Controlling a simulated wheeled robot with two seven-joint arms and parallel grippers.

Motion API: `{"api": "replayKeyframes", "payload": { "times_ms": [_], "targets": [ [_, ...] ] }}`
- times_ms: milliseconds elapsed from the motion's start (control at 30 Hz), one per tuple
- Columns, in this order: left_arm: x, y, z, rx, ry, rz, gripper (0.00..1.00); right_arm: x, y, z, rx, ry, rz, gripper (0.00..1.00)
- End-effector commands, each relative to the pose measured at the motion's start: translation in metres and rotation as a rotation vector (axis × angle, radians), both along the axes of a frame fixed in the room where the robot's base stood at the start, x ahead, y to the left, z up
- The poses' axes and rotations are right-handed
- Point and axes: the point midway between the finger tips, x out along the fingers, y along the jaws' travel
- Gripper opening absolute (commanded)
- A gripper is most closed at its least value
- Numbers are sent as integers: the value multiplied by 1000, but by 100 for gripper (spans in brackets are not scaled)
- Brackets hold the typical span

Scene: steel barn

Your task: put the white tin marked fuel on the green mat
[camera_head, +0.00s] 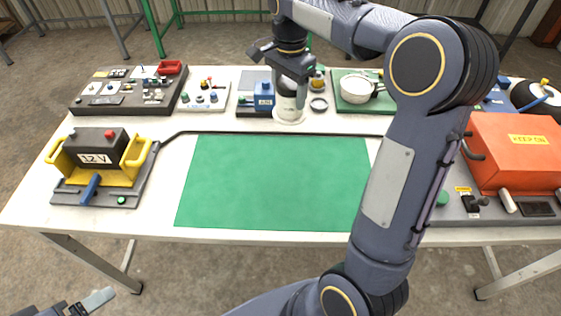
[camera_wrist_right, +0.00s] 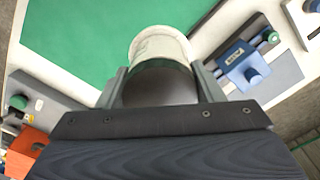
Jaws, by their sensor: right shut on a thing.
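The green mat (camera_head: 275,185) lies bare on the front middle of the white table; part of it also shows in the wrist view (camera_wrist_right: 75,35). My right gripper (camera_head: 293,92) is behind the mat's far edge, shut on a white tin (camera_head: 289,114). The tin shows between the fingers in the wrist view (camera_wrist_right: 160,45); no fuel marking is readable. I cannot tell whether its base touches the table. My left gripper (camera_head: 80,305) is at the bottom left, partly cut off, away from the table.
A blue block unit (camera_head: 264,97) stands close left of the tin. A 12 V battery unit (camera_head: 95,158) is left of the mat. An orange box (camera_head: 515,150) is at right.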

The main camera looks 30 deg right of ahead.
Motion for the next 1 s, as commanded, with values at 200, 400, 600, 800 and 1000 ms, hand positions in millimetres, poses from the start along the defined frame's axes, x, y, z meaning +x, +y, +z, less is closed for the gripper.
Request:
{"api": "replayKeyframes", "payload": {
  "times_ms": [200, 400, 600, 800, 1000],
  "targets": [
    [0, 0, -6, 0, 0, 0, 84, -37, 31, -20, 1, -1, 6, 8],
    [0, 0, -10, 0, 0, 0, 84, -71, 58, -48, -1, 3, 4, 8],
    [0, 0, -12, 0, 0, 0, 84, -90, 74, -79, -1, 0, 1, 8],
    [0, 0, -13, 0, 0, 0, 84, -97, 81, -91, -1, -2, 0, 8],
    [0, 0, -17, 0, 0, 0, 84, -101, 83, -118, -1, 3, 0, 8]
  ]
}}
